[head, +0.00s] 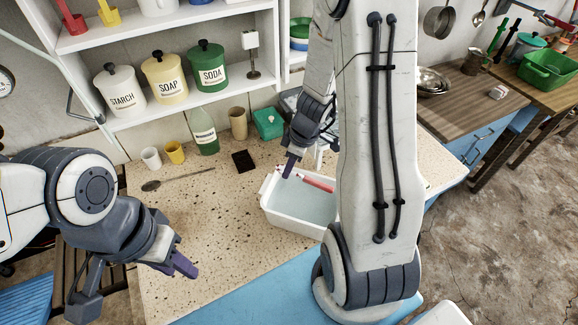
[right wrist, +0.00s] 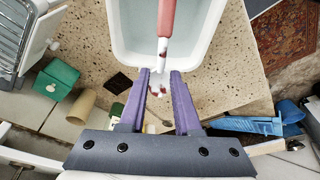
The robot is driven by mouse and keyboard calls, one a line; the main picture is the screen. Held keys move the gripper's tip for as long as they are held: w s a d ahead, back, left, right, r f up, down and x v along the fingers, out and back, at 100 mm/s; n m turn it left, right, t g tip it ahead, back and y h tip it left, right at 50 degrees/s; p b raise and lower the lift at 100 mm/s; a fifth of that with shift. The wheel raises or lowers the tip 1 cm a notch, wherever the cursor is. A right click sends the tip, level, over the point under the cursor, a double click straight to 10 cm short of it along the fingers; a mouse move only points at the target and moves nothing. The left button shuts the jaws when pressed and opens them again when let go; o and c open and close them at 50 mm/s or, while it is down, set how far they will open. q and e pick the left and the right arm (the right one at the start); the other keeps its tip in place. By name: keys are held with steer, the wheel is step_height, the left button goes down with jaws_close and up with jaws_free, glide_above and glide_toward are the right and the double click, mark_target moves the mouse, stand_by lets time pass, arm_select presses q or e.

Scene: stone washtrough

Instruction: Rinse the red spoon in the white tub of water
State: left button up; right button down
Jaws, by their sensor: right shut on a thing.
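The white tub (head: 290,226) of water stands on the speckled counter, and part of its right side is hidden behind my arm. The red spoon (head: 318,183) shows over the far part of the tub. In the right wrist view, its red part (right wrist: 168,18) lies over the tub and its pale stem with dark red spots runs back between the purple fingers. My right gripper (right wrist: 160,75) is shut on the spoon at the tub's edge. I cannot tell whether the spoon touches the water. My left gripper (head: 185,268) is over the counter's left front, apart from the tub; its opening is unclear.
A green bottle (head: 203,131), a yellow cup (head: 174,152), a tan cup (head: 238,123) and a teal box (head: 268,123) stand along the back. A dark spoon (head: 178,179) lies at the left. Canisters stand on the shelf above.

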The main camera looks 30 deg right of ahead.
steer(key=b+x, duration=0.4)
steer(key=s+d+b+x, duration=0.1)
steer(key=b+x, duration=0.3)
steer(key=s+d+b+x, duration=0.1)
steer(key=b+x, duration=0.3)
steer(key=shift+f, duration=0.3)
stand_by(0.3)
stand_by(1.3)
steer(key=shift+a+r+p, duration=0.1)
steer(key=shift+r+p, duration=3.35)
steer(key=shift+r, duration=1.7)
steer(key=shift+w+a+p+v, duration=0.1)
steer(key=shift+p+v, duration=0.4)
steer(key=shift+v, duration=0.15)
steer(key=shift+w+a+p+v, duration=0.1)
steer(key=shift+w+p+v, duration=0.05)
steer(key=shift+p+v, duration=0.4)
steer(key=shift+w+a+p+v, duration=0.1)
steer(key=shift+p+v, duration=0.3)
steer(key=shift+v, duration=0.4)
